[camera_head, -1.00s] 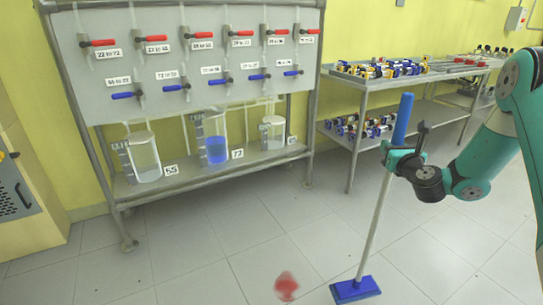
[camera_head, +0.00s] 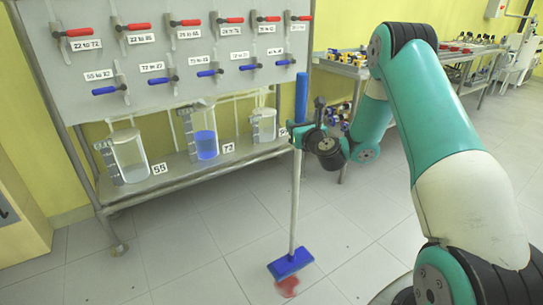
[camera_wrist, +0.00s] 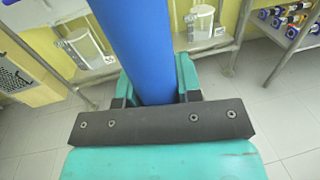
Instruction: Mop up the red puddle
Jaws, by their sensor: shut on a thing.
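The red puddle (camera_head: 289,287) lies on the floor tiles in the head view, partly hidden under the front of the mop head. The mop has a flat blue head (camera_head: 290,264), a pale pole (camera_head: 294,205) and a blue grip (camera_head: 301,98) at the top. It stands almost upright, its head over the far part of the puddle; I cannot tell if the head touches the floor. My gripper (camera_head: 298,137) is shut on the mop's handle below most of the blue grip. In the wrist view the blue grip (camera_wrist: 137,45) sits between my jaws.
A rack with red and blue valves (camera_head: 180,55) stands behind, with glass vessels (camera_head: 128,155) on its low shelf. A steel table (camera_head: 345,68) with parts stands at the back right. The floor left of the mop is clear.

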